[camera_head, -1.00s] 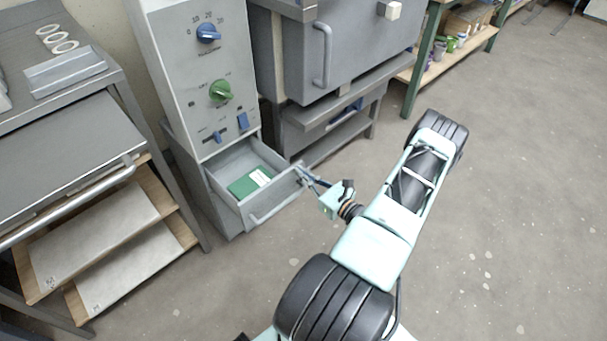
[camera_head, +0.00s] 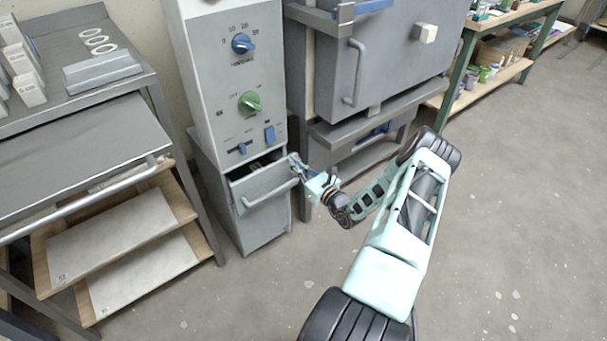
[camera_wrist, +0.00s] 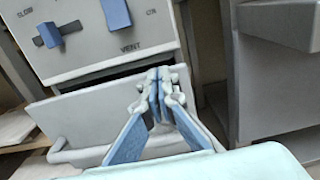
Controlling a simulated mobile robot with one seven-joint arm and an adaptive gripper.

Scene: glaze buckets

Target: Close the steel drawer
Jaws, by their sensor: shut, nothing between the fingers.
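The steel drawer (camera_head: 262,190) is in the grey cabinet below the control panel in the head view. It stands slightly open, with a narrow dark gap above its front and a little of the inside showing. Its front and bar handle also show in the wrist view (camera_wrist: 95,115). My gripper (camera_head: 295,163) is shut and empty at the upper right corner of the drawer front. In the wrist view its fingertips (camera_wrist: 157,80) are together in front of the drawer's top edge; whether they touch it I cannot tell.
The control panel (camera_head: 235,75) with blue and green knobs rises above the drawer. A grey kiln (camera_head: 385,60) on a stand (camera_head: 370,140) is close on the right. A metal table (camera_head: 80,140) with wooden shelves stands on the left. The floor at right is clear.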

